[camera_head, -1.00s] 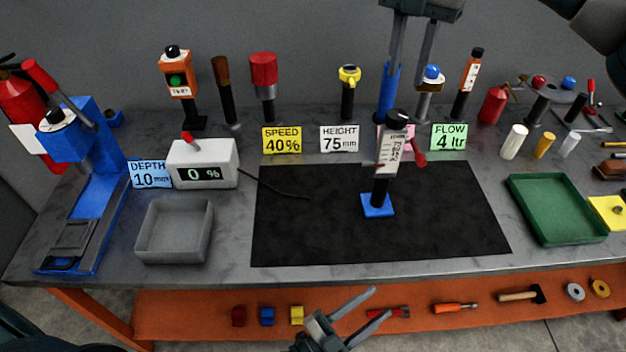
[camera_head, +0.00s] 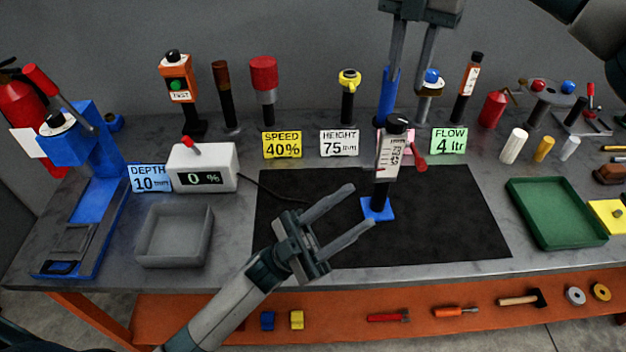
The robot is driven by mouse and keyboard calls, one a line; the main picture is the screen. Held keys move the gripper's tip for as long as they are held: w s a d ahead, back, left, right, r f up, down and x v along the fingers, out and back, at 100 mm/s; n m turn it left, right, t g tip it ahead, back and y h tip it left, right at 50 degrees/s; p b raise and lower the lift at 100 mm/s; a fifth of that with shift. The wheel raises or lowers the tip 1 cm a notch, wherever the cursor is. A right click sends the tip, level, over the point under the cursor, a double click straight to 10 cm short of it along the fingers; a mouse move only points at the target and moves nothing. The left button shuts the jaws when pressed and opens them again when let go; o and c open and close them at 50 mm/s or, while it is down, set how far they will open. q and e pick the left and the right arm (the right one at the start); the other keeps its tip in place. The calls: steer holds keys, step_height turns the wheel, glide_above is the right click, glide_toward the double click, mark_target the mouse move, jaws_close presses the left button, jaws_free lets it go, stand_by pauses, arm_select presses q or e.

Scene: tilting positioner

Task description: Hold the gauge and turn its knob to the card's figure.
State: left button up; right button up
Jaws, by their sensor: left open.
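The gauge (camera_head: 388,160) stands upright on the black mat, with a blue foot, a white scale face, a black knob (camera_head: 397,123) on top and a red lever at its right. The scale figures are too small to read. The yellow card (camera_head: 282,145) reads SPEED 40%, the white card (camera_head: 339,143) HEIGHT 75 mm, the green card (camera_head: 448,141) FLOW 4 ltr, the blue card (camera_head: 150,178) DEPTH 10 mm. My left gripper (camera_head: 362,205) is open and empty, its fingers pointing at the gauge's lower part from the front left. My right gripper (camera_head: 408,80) is open, pointing down above the knob.
A pink card behind the gauge is mostly hidden. A grey bin (camera_head: 174,236) and a display box (camera_head: 203,166) showing 0 % stand left of the mat (camera_head: 310,245). A green tray (camera_head: 556,211) lies to the right. Several tools line the back.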

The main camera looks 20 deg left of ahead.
arm_select(q)
steer(key=w+a+f+n+g+y, duration=0.1)
steer(key=w+a+f+n+y, duration=0.2)
steer(key=w, duration=0.5)
steer(key=n+g+y, duration=0.2)
steer(key=n+y, duration=0.1)
steer(key=y, duration=0.3)
glide_toward(373, 176)
steer(key=v, duration=0.4)
steer(key=shift+s+a+r, duration=0.2)
steer(key=shift+s+r, duration=0.05)
steer(key=shift+r, duration=0.05)
steer(key=x, duration=1.7)
steer(key=shift+w+d+f, duration=0.15)
steer(key=shift+f, duration=0.15)
